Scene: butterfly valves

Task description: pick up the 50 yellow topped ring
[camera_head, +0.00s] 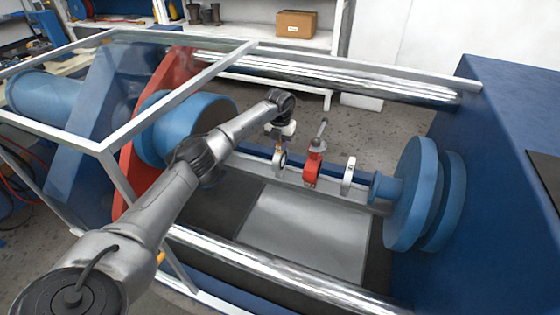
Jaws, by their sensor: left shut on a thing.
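My left arm comes in from the lower left, and my left gripper (281,146) points down at the near-centre of the machine bay. It is shut on the top of a small upright ring (279,161), which shows a pale rim and a little yellow near the top. The number on the ring is too small to read. A red butterfly valve (313,166) with a grey top stem stands just right of this ring. A second upright white ring (348,176) stands right of the valve. My right gripper is not in view.
A blue flanged cylinder (411,195) stands to the right and a blue drum (205,112) to the left. Polished bars (330,76) run along the back and front. A white frame (180,85) crosses the left side. A grey plate (300,235) below is clear.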

